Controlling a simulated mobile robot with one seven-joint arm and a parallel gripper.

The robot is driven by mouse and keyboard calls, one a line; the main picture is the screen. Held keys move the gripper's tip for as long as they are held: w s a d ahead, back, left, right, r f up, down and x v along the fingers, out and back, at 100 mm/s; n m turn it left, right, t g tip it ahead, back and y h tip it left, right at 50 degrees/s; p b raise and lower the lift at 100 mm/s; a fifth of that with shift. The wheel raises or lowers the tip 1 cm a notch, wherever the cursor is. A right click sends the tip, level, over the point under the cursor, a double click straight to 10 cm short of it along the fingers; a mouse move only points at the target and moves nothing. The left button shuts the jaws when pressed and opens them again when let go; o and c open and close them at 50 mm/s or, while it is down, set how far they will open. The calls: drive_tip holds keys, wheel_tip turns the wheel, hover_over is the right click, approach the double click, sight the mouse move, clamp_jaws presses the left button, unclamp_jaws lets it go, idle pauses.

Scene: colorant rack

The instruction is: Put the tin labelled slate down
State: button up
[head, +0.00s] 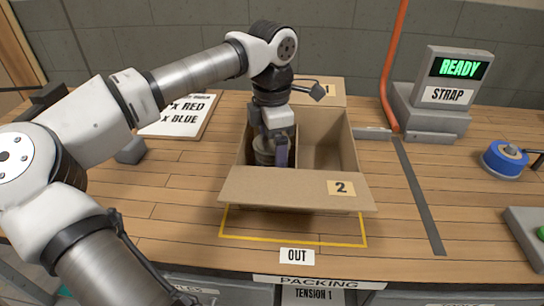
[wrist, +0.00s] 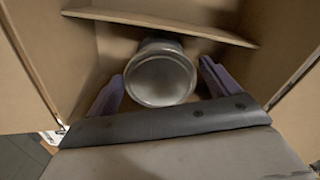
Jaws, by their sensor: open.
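A grey metal tin (wrist: 160,80) stands in the left compartment of an open cardboard box (head: 350,150). Its round lid faces my wrist camera, and no label shows, so I cannot read a name. In the head view the tin (head: 262,156) is partly hidden by my gripper. My gripper (wrist: 162,70) is open, with one purple finger on each side of the tin and a small gap visible at each side. In the head view my gripper (head: 274,152) reaches down inside the box.
A cardboard divider (wrist: 160,24) splits the box; its right compartment looks empty. The front flap (head: 285,188) bears a "2" and is folded outward. A strap machine (head: 440,95) reading READY stands back right. A blue tape roll (head: 503,160) lies right. A sign board (head: 180,115) lies left.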

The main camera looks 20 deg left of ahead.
wheel_tip(320, 180, up, 8)
drive_tip(key=shift+f, duration=0.25)
